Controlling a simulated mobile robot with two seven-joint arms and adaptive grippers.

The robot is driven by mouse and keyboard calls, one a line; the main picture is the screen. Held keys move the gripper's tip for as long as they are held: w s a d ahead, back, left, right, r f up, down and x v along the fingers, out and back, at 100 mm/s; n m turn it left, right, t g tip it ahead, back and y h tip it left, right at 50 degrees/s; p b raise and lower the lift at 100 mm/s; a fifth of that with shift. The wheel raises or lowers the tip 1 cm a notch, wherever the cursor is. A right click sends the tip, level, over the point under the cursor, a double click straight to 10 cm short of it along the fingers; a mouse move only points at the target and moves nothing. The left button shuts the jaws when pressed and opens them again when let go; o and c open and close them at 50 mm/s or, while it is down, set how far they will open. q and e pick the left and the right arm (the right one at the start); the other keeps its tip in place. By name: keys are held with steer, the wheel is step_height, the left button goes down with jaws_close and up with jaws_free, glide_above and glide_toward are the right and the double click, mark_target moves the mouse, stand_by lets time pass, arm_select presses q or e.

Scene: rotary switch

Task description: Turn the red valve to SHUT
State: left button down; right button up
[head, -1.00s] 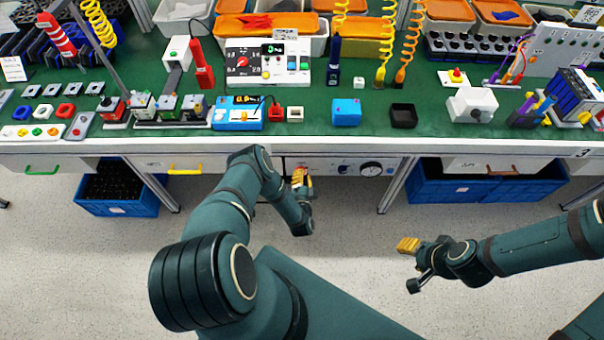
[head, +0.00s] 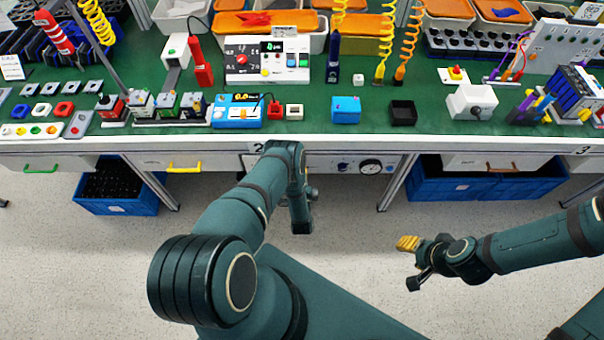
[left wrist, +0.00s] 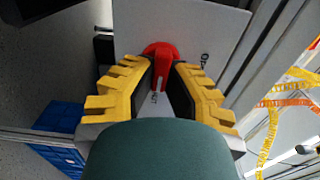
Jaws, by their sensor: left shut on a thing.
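The red valve (left wrist: 160,50) shows in the left wrist view, on a light panel (left wrist: 205,25). My left gripper (left wrist: 163,67) is shut on its red handle, with one yellow finger on each side. Dark lettering, partly covered, stands on the panel right of the handle and below it between the fingers; the lower piece ends in "UT". How far the handle is turned is hard to tell. In the head view my left arm hides the valve and the left fingertips. My right gripper (head: 408,243) is over bare floor, away from the bench; its finger gap cannot be made out.
The panel with a round gauge (head: 370,167) sits below the front edge of the green bench (head: 400,70). A drawer with a yellow handle (head: 185,168) is to its left. Blue crates (head: 115,195) stand under the bench. The floor in front is clear.

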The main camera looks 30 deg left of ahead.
arm_select(q)
steer(key=shift+a+r, duration=0.1)
steer(key=shift+a, duration=0.05)
steer(key=c, duration=1)
jaws_free()
steer(key=shift+v, duration=6)
steer(key=shift+s, duration=0.1)
